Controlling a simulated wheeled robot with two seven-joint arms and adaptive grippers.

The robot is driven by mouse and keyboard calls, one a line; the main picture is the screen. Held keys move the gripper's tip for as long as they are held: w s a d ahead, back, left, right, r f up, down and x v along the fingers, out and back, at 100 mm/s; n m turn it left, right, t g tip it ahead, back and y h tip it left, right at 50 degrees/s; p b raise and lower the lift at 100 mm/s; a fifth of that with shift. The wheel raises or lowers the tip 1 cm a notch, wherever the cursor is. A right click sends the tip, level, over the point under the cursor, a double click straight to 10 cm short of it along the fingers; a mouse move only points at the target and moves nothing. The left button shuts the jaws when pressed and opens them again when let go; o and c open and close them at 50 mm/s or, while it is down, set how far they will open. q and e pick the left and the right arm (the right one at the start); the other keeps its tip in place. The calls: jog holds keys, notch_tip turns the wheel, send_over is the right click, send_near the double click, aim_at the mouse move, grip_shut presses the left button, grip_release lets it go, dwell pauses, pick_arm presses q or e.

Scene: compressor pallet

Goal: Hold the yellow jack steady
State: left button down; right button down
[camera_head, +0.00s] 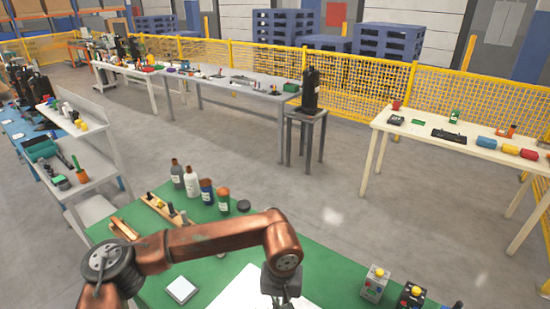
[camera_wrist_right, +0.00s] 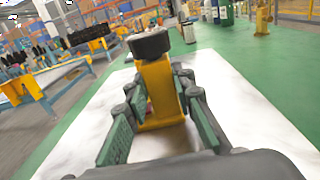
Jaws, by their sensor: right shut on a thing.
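The yellow jack (camera_wrist_right: 159,95), with a black round top (camera_wrist_right: 150,43), stands over the white sheet (camera_wrist_right: 225,90) in the right wrist view. My right gripper (camera_wrist_right: 160,115) has its green-padded fingers on either side of the jack and is shut on it. The right gripper and this jack do not show in the head view. In the head view, my copper-coloured left arm reaches in from the left. My left gripper (camera_head: 282,287) points down over the white sheet (camera_head: 240,293); its fingertips are cut off or hidden.
The green table (camera_head: 330,255) carries several bottles (camera_head: 206,190), a wooden holder (camera_head: 165,210) and a white square (camera_head: 182,289). Small boxes (camera_head: 374,283) stand at its right. In the right wrist view, another yellow object (camera_wrist_right: 262,18) stands at the back.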

jog(key=c, duration=1.6)
grip_release()
